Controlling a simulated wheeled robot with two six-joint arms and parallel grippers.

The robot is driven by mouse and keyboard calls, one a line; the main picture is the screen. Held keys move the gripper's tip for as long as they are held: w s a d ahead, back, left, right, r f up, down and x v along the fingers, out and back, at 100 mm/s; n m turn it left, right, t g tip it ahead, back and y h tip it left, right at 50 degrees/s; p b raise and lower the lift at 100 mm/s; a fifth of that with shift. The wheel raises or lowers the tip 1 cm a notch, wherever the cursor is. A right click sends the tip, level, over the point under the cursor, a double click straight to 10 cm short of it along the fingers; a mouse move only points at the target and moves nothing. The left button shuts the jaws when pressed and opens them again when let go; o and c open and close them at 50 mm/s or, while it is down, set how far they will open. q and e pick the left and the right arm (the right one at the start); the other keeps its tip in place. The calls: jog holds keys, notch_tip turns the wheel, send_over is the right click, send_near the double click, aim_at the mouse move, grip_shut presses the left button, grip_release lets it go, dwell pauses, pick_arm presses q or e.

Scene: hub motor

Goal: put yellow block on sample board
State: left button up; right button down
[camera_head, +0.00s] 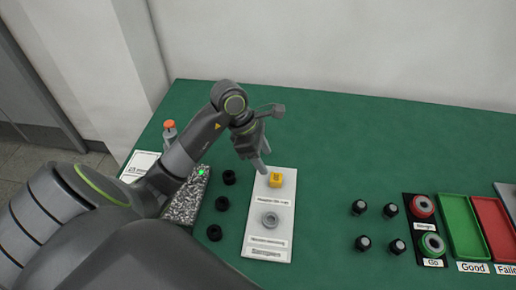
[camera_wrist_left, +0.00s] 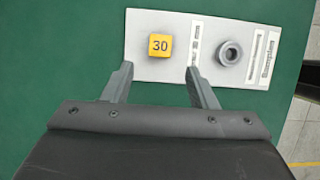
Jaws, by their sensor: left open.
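The yellow block (camera_head: 275,180) sits on the upper part of the white sample board (camera_head: 257,226). In the left wrist view the block (camera_wrist_left: 160,46) shows the number 30 on its top, and the board (camera_wrist_left: 185,70) lies under it. A grey ring-shaped part (camera_head: 270,219) stands on the board below the block; it also shows in the left wrist view (camera_wrist_left: 230,54). My left gripper (camera_head: 262,170) is open and empty beside the block, apart from it. Its two fingers (camera_wrist_left: 158,72) show in the left wrist view, pointing toward the block. My right gripper is in neither view.
Several black knobs (camera_head: 229,177) stand left of the board, and more (camera_head: 359,207) stand to its right. Two ringed buttons (camera_head: 432,244), a green tray (camera_head: 461,226) and a red tray (camera_head: 492,228) are at the right. The green table (camera_head: 350,150) behind them is clear.

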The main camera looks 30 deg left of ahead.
pick_arm(q)
jog(key=shift+v, duration=1.85)
jog(key=shift+d, duration=0.1)
